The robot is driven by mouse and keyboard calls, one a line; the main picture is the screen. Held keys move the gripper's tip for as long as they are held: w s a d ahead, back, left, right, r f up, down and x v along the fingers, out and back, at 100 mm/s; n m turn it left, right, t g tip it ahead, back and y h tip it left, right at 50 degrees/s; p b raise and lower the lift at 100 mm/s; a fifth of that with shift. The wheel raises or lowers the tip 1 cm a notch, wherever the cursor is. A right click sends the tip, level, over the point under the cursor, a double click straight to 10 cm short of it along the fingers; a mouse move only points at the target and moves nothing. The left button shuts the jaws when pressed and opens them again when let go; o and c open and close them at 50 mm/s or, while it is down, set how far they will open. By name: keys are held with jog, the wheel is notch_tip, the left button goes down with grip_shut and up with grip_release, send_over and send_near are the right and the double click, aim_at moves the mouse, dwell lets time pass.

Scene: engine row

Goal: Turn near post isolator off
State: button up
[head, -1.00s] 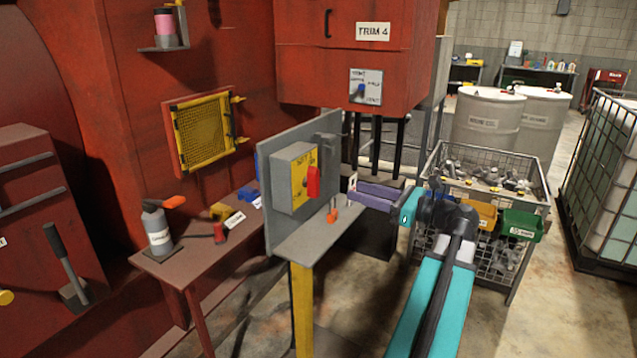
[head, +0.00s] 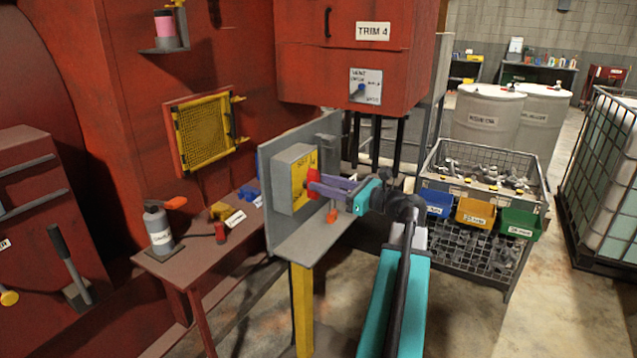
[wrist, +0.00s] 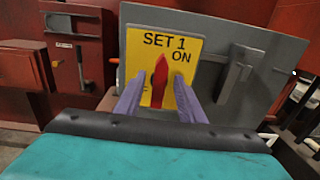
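The isolator is a grey box (head: 288,172) with a yellow front plate on a grey upright panel (head: 330,145). In the wrist view the yellow plate (wrist: 150,45) reads "SET 1" and "ON". Its red handle (wrist: 160,80) stands upright, pointing at the top of the plate. The red handle also shows in the head view (head: 313,184). My gripper (wrist: 157,82) has its two purple fingers apart, one on each side of the handle, with gaps visible. In the head view my gripper (head: 325,185) is at the front of the box; the fingers partly cover the handle.
A grey lever-like fitting (wrist: 235,72) is on the panel right of the plate. An orange-red item (head: 332,215) stands on the shelf below my fingers. A bench (head: 185,262) with a bottle is at left; a wire cage with bins (head: 476,213) is at right.

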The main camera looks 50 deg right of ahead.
jog(key=shift+w+a, duration=0.15)
jog(key=shift+w, duration=0.55)
